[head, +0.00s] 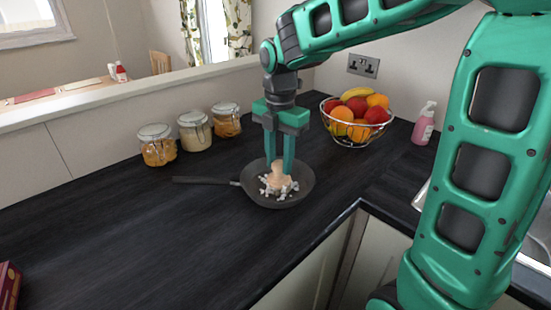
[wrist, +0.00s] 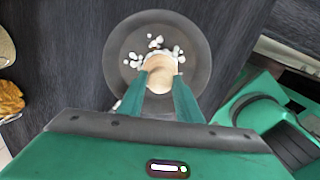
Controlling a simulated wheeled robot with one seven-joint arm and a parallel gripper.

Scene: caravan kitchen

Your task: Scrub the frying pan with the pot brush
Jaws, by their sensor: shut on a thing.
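The frying pan (head: 304,179) is dark and round and sits on the black worktop, its long handle pointing left. In the wrist view the pan (wrist: 121,50) fills the upper middle. Several small white bits (head: 263,191) lie in it; they also show in the wrist view (wrist: 155,41). The pot brush (head: 278,174) has a pale wooden knob and stands in the pan among the bits. My gripper (head: 279,170) is shut on its knob from above. The brush's head is mostly hidden, so I cannot tell how firmly it touches the pan. The brush also shows in the wrist view (wrist: 159,70).
Several glass jars (head: 194,131) stand along the wall behind the pan. A wire fruit bowl (head: 355,120) stands behind right, with a pink soap bottle (head: 424,124) beyond it. A red box (head: 9,285) is at the lower left. The worktop left of the pan is clear.

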